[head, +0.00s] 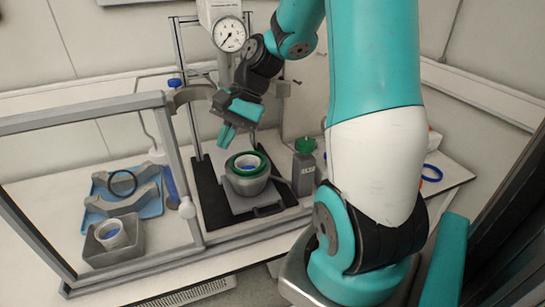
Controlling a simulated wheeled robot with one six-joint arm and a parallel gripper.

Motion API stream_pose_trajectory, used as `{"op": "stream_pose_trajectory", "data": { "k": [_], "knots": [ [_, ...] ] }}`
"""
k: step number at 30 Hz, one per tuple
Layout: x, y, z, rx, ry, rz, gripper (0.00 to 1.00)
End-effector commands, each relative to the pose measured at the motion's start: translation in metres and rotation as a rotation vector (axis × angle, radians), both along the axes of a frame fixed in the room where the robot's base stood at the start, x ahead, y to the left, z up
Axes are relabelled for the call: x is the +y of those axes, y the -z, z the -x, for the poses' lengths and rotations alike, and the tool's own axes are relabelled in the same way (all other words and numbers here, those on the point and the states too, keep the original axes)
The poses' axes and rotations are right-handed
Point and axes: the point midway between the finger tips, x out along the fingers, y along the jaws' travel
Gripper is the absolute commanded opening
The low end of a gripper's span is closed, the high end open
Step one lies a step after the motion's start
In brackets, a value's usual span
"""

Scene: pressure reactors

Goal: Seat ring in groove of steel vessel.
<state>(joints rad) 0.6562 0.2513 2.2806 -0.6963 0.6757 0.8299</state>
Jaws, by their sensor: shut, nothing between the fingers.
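The steel vessel (247,187) stands upright on a plate in the middle of the bench. A green ring (232,164) lies around its top, and blue shows inside the opening. I cannot tell whether the green ring sits down in the groove. My gripper (227,136) is above and slightly left of the vessel, pointing down, with its teal fingers shut and empty. It is apart from the ring. A black ring (110,184) lies on the blue tray at the left, and a blue ring (439,171) is at the right behind my arm.
A grey frame (85,119) stands at the left front. The blue tray (150,208) holds grey curved parts, with a grey bin (93,248) in front. A green-capped bottle (304,172) stands right of the vessel. A pressure gauge (229,35) hangs above, near my arm.

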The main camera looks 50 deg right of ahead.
Motion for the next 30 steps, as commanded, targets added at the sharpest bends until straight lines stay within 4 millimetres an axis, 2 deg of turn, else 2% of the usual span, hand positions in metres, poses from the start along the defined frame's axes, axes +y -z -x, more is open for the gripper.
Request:
{"op": "stream_pose_trajectory", "data": {
  "k": [1, 3, 6, 9, 12, 15, 19, 23, 30],
  "knots": [
    [-0.039, 0.010, 0.001, 0.056, 0.180, -0.054, 0.00],
    [-0.086, 0.024, 0.009, 0.124, 0.415, -0.135, 0.00],
    [-0.143, 0.043, 0.029, 0.203, 0.706, -0.252, 0.00],
    [-0.185, 0.059, 0.053, 0.263, 0.932, -0.357, 0.00],
    [-0.210, 0.070, 0.072, 0.299, 1.082, -0.435, 0.00],
    [-0.223, 0.077, 0.084, 0.319, 1.163, -0.481, 0.00],
    [-0.223, 0.084, 0.083, 0.328, 1.191, -0.499, 0.00],
    [-0.213, 0.097, 0.072, 0.331, 1.188, -0.498, 0.00],
    [-0.188, 0.133, 0.044, 0.331, 1.184, -0.497, 0.00]
  ]
}}
